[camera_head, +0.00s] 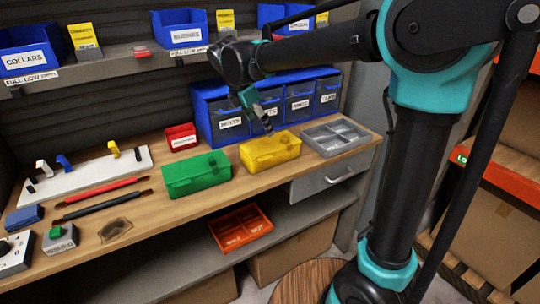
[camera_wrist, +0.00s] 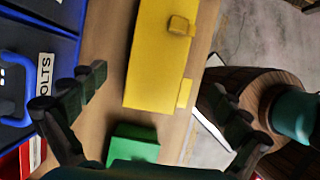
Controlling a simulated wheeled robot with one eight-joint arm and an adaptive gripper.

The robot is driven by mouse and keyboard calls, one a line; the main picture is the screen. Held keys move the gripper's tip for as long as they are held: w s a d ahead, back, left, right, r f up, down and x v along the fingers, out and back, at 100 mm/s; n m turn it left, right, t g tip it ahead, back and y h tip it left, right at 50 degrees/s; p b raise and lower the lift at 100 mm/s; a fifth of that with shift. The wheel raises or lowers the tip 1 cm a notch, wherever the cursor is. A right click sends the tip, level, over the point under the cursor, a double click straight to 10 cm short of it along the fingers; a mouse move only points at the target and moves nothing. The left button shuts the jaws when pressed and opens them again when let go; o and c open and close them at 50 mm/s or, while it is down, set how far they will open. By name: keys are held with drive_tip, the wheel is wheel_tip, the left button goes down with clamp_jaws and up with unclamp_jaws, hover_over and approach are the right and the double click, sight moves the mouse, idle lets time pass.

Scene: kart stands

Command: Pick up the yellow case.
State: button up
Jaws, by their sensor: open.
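The yellow case (camera_head: 270,151) lies closed on the wooden workbench, to the right of the green case (camera_head: 197,174). In the wrist view the yellow case (camera_wrist: 158,55) lies ahead of my gripper, slightly above the middle between the fingers. My gripper (camera_head: 262,118) is above the bench, just behind and over the yellow case. In the wrist view its two fingers (camera_wrist: 165,95) are spread wide with nothing between them in contact. The green case (camera_wrist: 134,143) shows partly behind the gripper's base at the bottom.
Blue labelled bins (camera_head: 265,105) stand close behind the yellow case. A grey divided tray (camera_head: 334,137) is to its right, and a small red bin (camera_head: 181,137) is behind the green case. The wooden bench (camera_head: 150,205) has bare room in front. An orange tray (camera_head: 240,228) sits on the lower shelf.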

sight(269, 143)
drive_tip(key=x, duration=1.1)
drive_tip(key=shift+a, duration=0.15)
drive_tip(key=shift+c, duration=0.5)
drive_tip(key=c, duration=1.3)
